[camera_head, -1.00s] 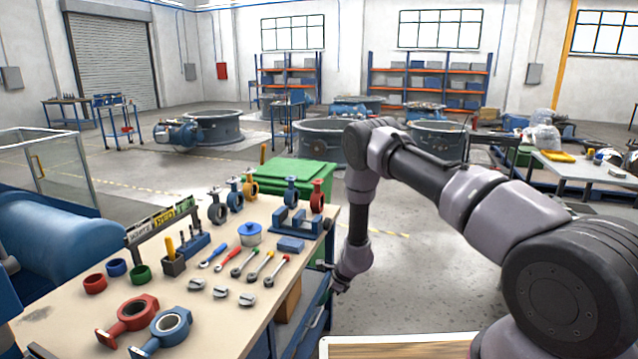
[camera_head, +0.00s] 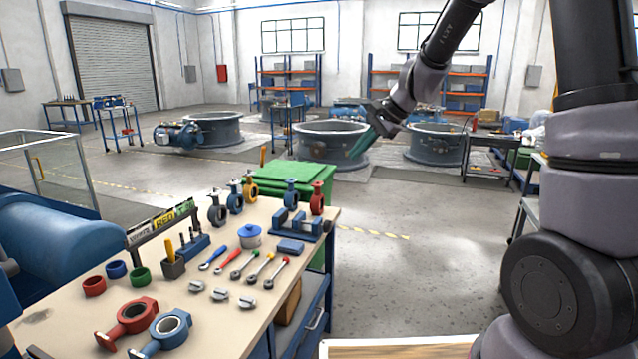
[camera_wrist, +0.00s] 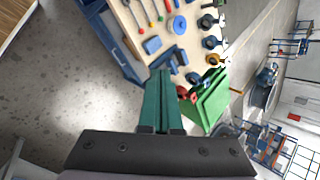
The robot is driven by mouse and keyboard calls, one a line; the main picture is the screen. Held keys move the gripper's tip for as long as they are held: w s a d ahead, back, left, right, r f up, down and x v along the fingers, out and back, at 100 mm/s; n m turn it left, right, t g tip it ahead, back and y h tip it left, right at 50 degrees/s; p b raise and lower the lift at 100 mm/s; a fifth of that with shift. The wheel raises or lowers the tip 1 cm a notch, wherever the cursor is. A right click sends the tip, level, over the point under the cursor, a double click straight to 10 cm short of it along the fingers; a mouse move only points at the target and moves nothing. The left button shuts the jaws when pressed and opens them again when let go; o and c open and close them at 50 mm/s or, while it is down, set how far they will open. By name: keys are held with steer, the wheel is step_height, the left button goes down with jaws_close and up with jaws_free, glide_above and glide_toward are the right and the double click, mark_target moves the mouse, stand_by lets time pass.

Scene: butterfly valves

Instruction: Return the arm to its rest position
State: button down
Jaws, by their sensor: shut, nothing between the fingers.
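My gripper (camera_head: 360,149) is raised in the head view, well above the floor and to the right of the workbench. Its green fingers point down and left, in front of the large round grey valve bodies in the background. In the wrist view my gripper (camera_wrist: 159,75) shows its two green fingers pressed together, with nothing between them. My arm rises at the right of the head view and its upper part leaves the top of the picture.
The workbench (camera_head: 60,318) at the left holds valve bodies, rings, tools and a blue vise (camera_head: 300,224). A green bin (camera_head: 290,178) stands behind it. A grey table (camera_head: 530,212) is at the right. The floor between is clear.

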steer(key=s+d+r+n+t+h, duration=0.1)
steer(key=s+d+r, duration=0.3)
steer(key=s, duration=0.4)
steer(key=s+d+r+n+t+h, duration=0.1)
steer(key=s+d+r+n+h, duration=0.1)
steer(key=s, duration=0.7)
steer(key=s+d+r+n+t+h, duration=0.1)
steer(key=s+d+r+n, duration=0.2)
steer(key=s+d+r, duration=0.3)
steer(key=s+d, duration=0.2)
steer(key=shift+s+d+h, duration=0.35)
steer(key=shift+h, duration=0.05)
